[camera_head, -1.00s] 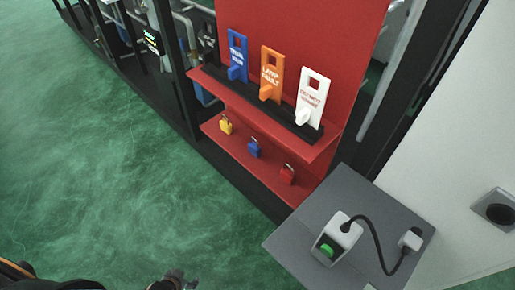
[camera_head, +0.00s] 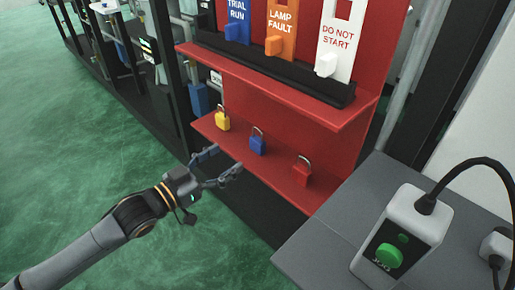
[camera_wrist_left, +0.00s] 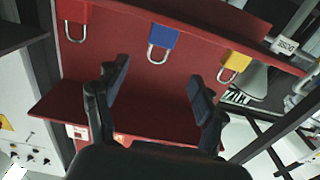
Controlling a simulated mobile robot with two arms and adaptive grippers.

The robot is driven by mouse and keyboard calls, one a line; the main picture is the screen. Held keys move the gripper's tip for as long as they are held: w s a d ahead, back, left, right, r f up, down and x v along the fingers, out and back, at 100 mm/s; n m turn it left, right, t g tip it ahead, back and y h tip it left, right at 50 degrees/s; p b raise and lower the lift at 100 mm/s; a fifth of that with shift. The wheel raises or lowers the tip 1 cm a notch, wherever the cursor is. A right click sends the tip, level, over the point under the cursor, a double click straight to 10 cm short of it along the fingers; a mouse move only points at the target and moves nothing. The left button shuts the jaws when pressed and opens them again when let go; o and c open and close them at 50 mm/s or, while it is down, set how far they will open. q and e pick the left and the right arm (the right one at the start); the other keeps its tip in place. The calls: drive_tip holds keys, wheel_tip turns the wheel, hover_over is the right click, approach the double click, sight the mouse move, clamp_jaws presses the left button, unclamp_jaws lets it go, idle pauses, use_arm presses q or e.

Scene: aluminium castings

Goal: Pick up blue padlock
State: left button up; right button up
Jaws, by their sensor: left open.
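The blue padlock (camera_head: 257,144) stands upright, shackle up, on the lower red shelf between the yellow padlock (camera_head: 222,122) and the red padlock (camera_head: 301,174). My left gripper (camera_head: 226,160) is open and empty in front of the shelf, just short of the blue padlock. In the left wrist view the scene appears upside down. There the blue padlock (camera_wrist_left: 163,39) lies beyond the gap between my open fingers (camera_wrist_left: 157,72), apart from them. My right gripper is not in view.
An upper red shelf (camera_head: 290,97) overhangs the padlocks and bears blue, orange and white tags in a black rail. A grey table (camera_head: 330,238) with a white box with a green button (camera_head: 402,235) stands at the right. Green floor lies open at left.

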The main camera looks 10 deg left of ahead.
sight(258, 139)
use_arm(q)
drive_tip(key=x, duration=0.7)
drive_tip(key=shift+w, duration=0.15)
drive_tip(key=b+x, duration=0.1)
drive_tip(key=x, duration=0.3)
drive_tip(key=shift+w+d+r, duration=0.1)
drive_tip(key=shift+d, duration=0.1)
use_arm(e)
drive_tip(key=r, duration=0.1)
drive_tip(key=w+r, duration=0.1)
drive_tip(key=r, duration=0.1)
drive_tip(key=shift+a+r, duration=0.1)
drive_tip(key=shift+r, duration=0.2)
use_arm(q)
drive_tip(key=c, duration=1.3)
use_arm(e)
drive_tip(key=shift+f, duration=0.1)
use_arm(q)
drive_tip(key=shift+r, duration=0.1)
drive_tip(key=shift+c, duration=0.2)
